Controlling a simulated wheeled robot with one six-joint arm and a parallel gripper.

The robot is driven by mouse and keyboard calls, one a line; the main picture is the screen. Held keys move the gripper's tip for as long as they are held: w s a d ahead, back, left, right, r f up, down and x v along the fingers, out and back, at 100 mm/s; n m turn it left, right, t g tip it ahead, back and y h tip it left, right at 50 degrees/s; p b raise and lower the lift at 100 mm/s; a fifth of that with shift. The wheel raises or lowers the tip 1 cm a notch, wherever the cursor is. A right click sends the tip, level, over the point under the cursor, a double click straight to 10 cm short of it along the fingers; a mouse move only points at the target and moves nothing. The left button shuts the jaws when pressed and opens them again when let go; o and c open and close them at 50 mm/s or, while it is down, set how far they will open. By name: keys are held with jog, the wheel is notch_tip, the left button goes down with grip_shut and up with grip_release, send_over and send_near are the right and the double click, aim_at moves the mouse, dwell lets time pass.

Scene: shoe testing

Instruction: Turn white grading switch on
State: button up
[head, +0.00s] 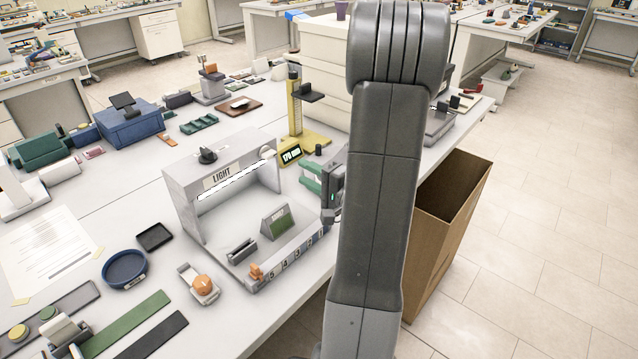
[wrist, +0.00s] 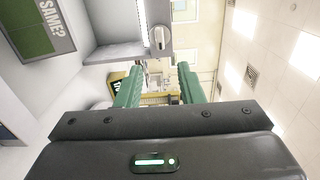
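The grey light box (head: 182,198), marked LIGHT, stands on the table in the head view. A small white switch (head: 267,153) sits on its front face at the upper right corner. In the wrist view the white switch (wrist: 159,38) shows as a short rounded lever on a round base, ahead of the fingers. My gripper (head: 309,176) is to the right of the box, partly hidden by my arm. In the wrist view its two green fingers (wrist: 158,74) are apart with nothing between them, not touching the switch.
A black knob (head: 207,155) is on top of the box. A yellow height gauge (head: 295,110) with a display stands behind the gripper. A cardboard bin (head: 428,240) is on the floor at the right.

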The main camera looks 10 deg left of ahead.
aim_at(273, 156)
jog(key=shift+v, duration=1.55)
jog(key=shift+a, duration=0.1)
jog(key=p+x, duration=0.2)
jog(key=x, duration=1.1)
jog(key=shift+w+a+p, duration=0.15)
jog(key=shift+a+p, duration=0.15)
